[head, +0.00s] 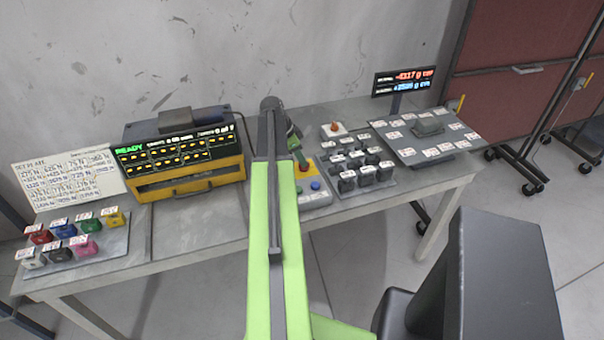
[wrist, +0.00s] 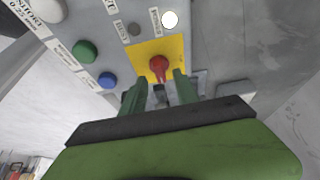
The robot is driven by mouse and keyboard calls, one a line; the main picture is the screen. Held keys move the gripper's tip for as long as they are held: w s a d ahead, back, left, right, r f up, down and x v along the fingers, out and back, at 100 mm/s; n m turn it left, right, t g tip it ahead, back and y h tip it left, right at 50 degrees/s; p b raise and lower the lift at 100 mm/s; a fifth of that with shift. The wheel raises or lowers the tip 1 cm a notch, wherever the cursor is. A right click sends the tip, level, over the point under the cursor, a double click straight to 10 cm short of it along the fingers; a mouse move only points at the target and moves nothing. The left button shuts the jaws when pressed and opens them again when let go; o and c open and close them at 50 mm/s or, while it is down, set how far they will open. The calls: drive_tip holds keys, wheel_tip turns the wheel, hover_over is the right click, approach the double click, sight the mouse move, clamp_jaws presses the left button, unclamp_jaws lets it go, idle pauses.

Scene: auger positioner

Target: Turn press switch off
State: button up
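A red switch knob (wrist: 158,68) sits on a yellow square plate (wrist: 172,47) of the grey control box. My gripper (wrist: 158,84) is open, its two green fingers apart at the left and right of the lower end of the knob. I cannot tell whether either finger touches it. In the head view, the control box (head: 315,200) stands on the table, partly hidden by my arm. My gripper (head: 297,150) reaches down toward its yellow part. A white round light (wrist: 170,19) above the plate looks bright. The knob's marked position is too small to read.
Green (wrist: 85,51) and blue (wrist: 108,79) buttons sit left of the plate. A yellow machine (head: 190,182) with a green "READY" display stands left on the table (head: 200,232). Dark labelled blocks (head: 367,174) and a tilted labelled panel (head: 405,148) lie to the right.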

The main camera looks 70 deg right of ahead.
drive_tip(key=shift+b+x, duration=0.5)
drive_tip(key=shift+x, duration=0.75)
drive_tip(key=shift+r, duration=0.1)
